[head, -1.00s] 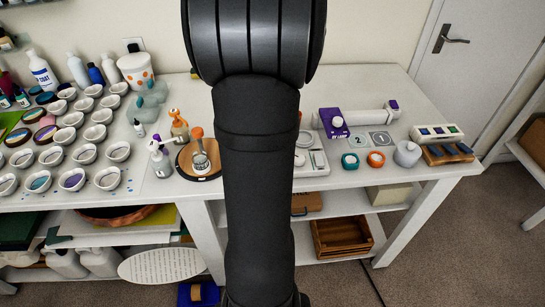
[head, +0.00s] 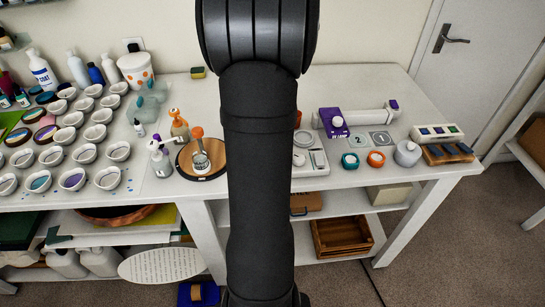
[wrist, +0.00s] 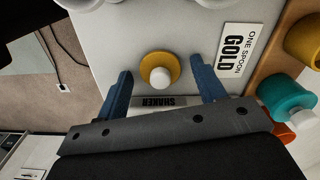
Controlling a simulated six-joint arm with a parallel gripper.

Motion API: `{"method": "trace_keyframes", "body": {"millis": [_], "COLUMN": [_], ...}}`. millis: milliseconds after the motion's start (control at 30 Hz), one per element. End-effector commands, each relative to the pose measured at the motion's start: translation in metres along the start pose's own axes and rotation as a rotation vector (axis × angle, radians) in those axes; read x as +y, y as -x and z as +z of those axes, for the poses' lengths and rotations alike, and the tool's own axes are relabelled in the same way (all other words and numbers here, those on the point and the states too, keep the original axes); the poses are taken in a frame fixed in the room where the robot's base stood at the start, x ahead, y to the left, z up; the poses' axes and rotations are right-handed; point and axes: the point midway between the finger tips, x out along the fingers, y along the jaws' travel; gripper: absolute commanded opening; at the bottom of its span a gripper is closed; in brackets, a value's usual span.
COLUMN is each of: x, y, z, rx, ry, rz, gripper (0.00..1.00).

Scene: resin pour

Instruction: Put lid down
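In the wrist view, my gripper (wrist: 161,73) has its two blue fingers spread apart. Between them, with a gap on each side, is a round yellow piece with a white knob (wrist: 158,70). It looks like the lid, but I cannot tell whether it rests on the white surface or on something under it. A "SHAKER" label (wrist: 160,101) lies close beside it, partly hidden by my gripper. In the head view my dark arm covers the middle, and the gripper itself is hidden.
In the wrist view, a "ONE SPOON GOLD" card (wrist: 238,50) lies to the right, with a teal jar (wrist: 285,98) beyond it. In the head view, white cups crowd the table's left, and a purple box (head: 333,122) stands at right.

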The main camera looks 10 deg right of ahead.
Motion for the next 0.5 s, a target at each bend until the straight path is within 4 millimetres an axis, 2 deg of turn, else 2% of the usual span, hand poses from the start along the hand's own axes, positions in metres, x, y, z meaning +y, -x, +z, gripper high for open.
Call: {"method": "trace_keyframes", "body": {"millis": [267,367,500], "x": [0.0,-0.001,-0.001], "y": [0.004,0.016,0.045], "z": [0.0,0.0,0.0], "rx": [0.001,0.001,0.002], "ry": [0.0,0.0,0.0], "rz": [-0.001,-0.004,-0.006], "gripper": [0.63,0.63,0.63]}}
